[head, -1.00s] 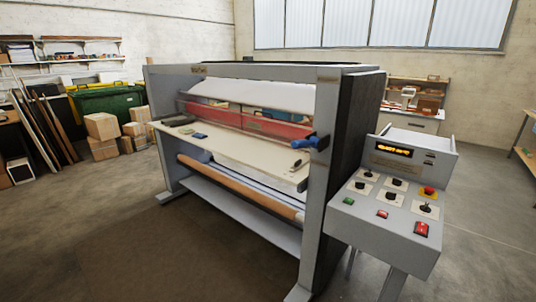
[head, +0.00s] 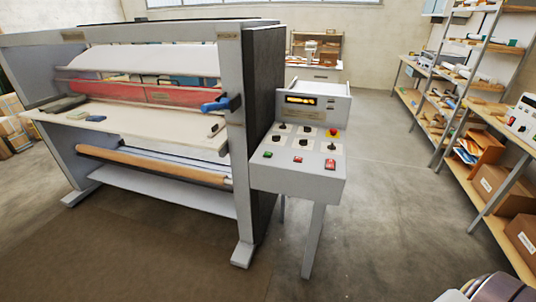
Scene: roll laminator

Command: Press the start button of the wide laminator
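The wide laminator (head: 243,150) stands left of centre in the head view, a grey frame with a cream feed table, a red bar and a brown roll. Its grey control console (head: 303,178) is on its right side. The console has a lit display (head: 301,99), several black knobs, a green button (head: 267,154) at front left, a small red button (head: 298,159) in the middle, a larger red switch (head: 330,164) at front right and a red button on a yellow plate (head: 332,133). Labels are too small to read. Neither gripper is in view.
A long workbench (head: 513,133) with shelves and cardboard boxes (head: 498,190) runs along the right. Another bench (head: 315,72) stands behind the console. Open concrete floor (head: 390,180) lies between console and right bench. A metallic rounded thing shows at the bottom right corner.

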